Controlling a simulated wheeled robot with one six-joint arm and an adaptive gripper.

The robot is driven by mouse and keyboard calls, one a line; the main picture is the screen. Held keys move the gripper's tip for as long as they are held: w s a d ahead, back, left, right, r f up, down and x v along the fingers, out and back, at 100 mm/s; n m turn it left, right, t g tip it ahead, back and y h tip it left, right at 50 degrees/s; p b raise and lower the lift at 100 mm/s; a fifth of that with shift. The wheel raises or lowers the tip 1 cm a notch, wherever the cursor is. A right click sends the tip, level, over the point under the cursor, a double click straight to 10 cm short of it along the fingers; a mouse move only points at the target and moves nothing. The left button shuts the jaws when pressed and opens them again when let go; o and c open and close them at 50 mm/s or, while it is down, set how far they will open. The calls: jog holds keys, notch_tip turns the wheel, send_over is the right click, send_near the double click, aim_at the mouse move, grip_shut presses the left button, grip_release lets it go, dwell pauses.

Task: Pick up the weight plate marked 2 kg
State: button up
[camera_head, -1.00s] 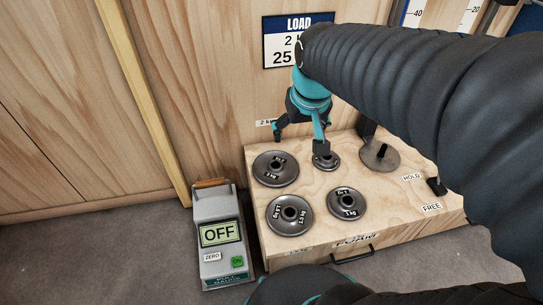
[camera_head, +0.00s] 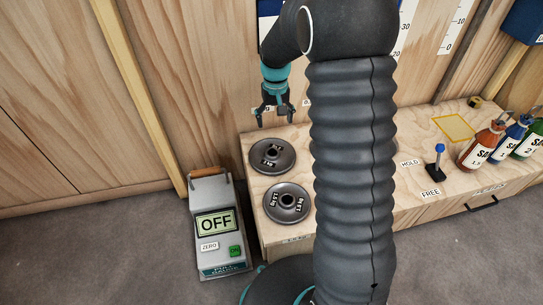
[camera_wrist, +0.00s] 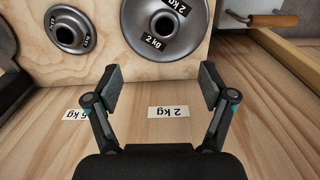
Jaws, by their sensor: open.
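The weight plate marked 2 kg (camera_head: 272,155) is a dark grey disc with a raised hub, lying flat at the back left of the wooden bench. In the wrist view the 2 kg plate (camera_wrist: 165,24) is at the top centre, cut off by the picture edge, with its 2 kg labels legible. My gripper (camera_head: 274,116) is open and empty, pointing down just behind the plate by the wooden wall. In the wrist view my gripper (camera_wrist: 160,84) has its fingers spread, with the plate beyond the fingertips and nothing between them.
A 1.5 kg plate (camera_head: 287,203) lies in front. A smaller plate (camera_wrist: 68,30) is beside the 2 kg one in the wrist view. A grey gauge reading OFF (camera_head: 217,225) stands left of the bench. Bottles (camera_head: 481,147) stand at right. My arm hides the bench's middle.

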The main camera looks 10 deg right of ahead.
aim_at(272, 149)
notch_tip(272, 149, down, 9)
jog(key=shift+r+b, duration=0.15)
jog(key=shift+b, duration=0.3)
jog(key=shift+a+f+b, duration=0.15)
jog(key=shift+a+f, duration=0.05)
jog(key=shift+f, duration=1.1)
jog(key=shift+a+f+b, duration=0.15)
jog(key=shift+a+f, duration=0.05)
jog(key=shift+f, duration=1.1)
grip_shut()
jog(key=shift+w+r, duration=0.1)
jog(key=shift+r, duration=0.05)
